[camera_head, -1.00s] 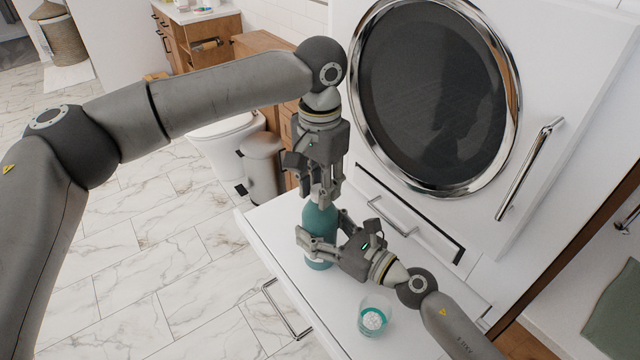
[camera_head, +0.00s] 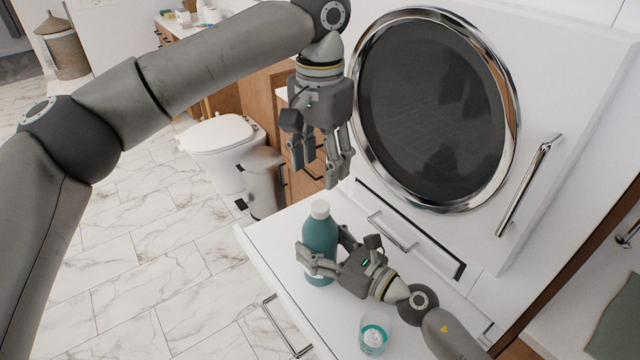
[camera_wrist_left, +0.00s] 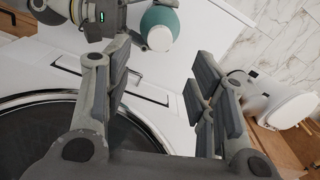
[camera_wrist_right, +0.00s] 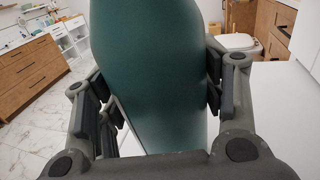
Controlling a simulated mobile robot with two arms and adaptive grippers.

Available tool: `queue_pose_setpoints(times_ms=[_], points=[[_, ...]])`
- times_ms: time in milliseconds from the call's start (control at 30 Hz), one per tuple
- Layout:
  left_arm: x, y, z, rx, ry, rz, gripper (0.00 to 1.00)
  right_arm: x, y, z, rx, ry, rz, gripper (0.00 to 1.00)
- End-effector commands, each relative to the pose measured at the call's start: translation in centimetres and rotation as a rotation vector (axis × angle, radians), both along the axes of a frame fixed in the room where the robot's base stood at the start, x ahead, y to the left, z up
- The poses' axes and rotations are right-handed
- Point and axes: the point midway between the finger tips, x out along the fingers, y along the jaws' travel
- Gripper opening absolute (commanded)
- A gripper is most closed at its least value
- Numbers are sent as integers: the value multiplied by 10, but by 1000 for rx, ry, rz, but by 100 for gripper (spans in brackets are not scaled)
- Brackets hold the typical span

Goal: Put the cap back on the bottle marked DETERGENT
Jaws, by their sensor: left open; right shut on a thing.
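The teal bottle (camera_head: 320,236) stands upright on the white surface, with a white cap (camera_head: 320,208) on its top. My right gripper (camera_head: 328,262) is shut around the bottle's body; the bottle fills the middle of the right wrist view (camera_wrist_right: 150,75). My left gripper (camera_head: 322,178) is open and empty, raised above the bottle and apart from the cap. In the left wrist view the bottle (camera_wrist_left: 160,18) and cap (camera_wrist_left: 160,38) show beyond the open fingers (camera_wrist_left: 160,100). No label wording is readable from here.
A clear cup (camera_head: 374,334) with teal and white contents stands near the surface's front right. The white surface (camera_head: 285,238) is otherwise mostly clear. A round dark machine door (camera_head: 435,110) rises behind. A bin (camera_head: 262,185) and toilet (camera_head: 218,138) stand at the left.

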Motion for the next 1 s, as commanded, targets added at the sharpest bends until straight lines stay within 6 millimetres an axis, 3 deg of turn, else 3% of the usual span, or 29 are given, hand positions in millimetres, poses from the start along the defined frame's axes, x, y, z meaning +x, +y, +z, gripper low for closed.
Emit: queue_pose_setpoints(times_ms=[200,533,567,733,1000], points=[[0,0,25,0,0,-2,52,0,0,0,1,-1,0,0],[0,0,29,1,1,-1,52,0,0,0,1,-1,0,0],[0,0,29,1,1,-1,52,0,0,0,1,-1,0,65],[0,0,29,1,1,-1,52,0,0,0,0,0,0,87],[0,0,28,1,1,-1,52,0,0,0,0,0,0,88]])
